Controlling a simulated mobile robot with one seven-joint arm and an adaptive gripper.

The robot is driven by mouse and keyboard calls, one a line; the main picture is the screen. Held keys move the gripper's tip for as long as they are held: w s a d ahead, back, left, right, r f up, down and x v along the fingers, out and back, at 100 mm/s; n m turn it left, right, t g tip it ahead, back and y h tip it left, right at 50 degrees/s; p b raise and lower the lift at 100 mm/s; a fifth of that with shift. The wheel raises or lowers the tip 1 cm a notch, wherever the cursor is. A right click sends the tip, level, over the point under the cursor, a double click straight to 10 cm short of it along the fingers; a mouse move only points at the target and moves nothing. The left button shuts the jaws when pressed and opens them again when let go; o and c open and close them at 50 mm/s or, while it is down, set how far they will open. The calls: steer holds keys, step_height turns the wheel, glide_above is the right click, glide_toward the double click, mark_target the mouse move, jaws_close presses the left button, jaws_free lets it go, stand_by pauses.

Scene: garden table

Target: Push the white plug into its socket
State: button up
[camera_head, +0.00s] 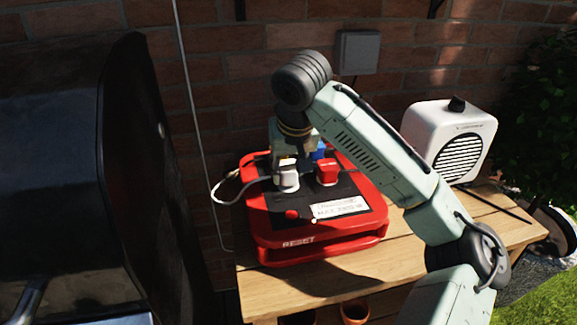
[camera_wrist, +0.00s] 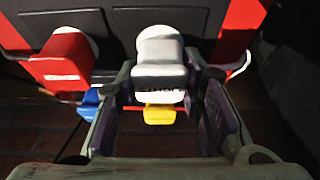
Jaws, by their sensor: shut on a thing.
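The white plug (camera_head: 287,179) is at the left of the black top of the red power box (camera_head: 318,250). A grey cable runs from it to the left. In the wrist view the white plug (camera_wrist: 160,73) sits between the fingertips of my gripper (camera_wrist: 160,80), which is shut on it. A pale round socket face (camera_wrist: 158,33) shows just beyond the plug. I cannot tell how deep the plug sits. In the head view my gripper (camera_head: 298,162) comes down from behind the plug and its fingers are partly hidden.
A red plug (camera_head: 327,172) stands close to the right of the white one. A blue plug (camera_head: 319,151) and a yellow plug (camera_wrist: 160,114) are behind. The box is on a wooden table (camera_head: 345,278). A white speaker-like box (camera_head: 450,138) stands right, a dark grill (camera_head: 130,190) left.

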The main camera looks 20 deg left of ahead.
steer(key=shift+f+b, duration=0.3)
steer(key=shift+f, duration=0.35)
steer(key=o, duration=1.1)
steer(key=shift+o, duration=0.2)
steer(key=v, duration=1.2)
steer(key=shift+s+f, duration=0.1)
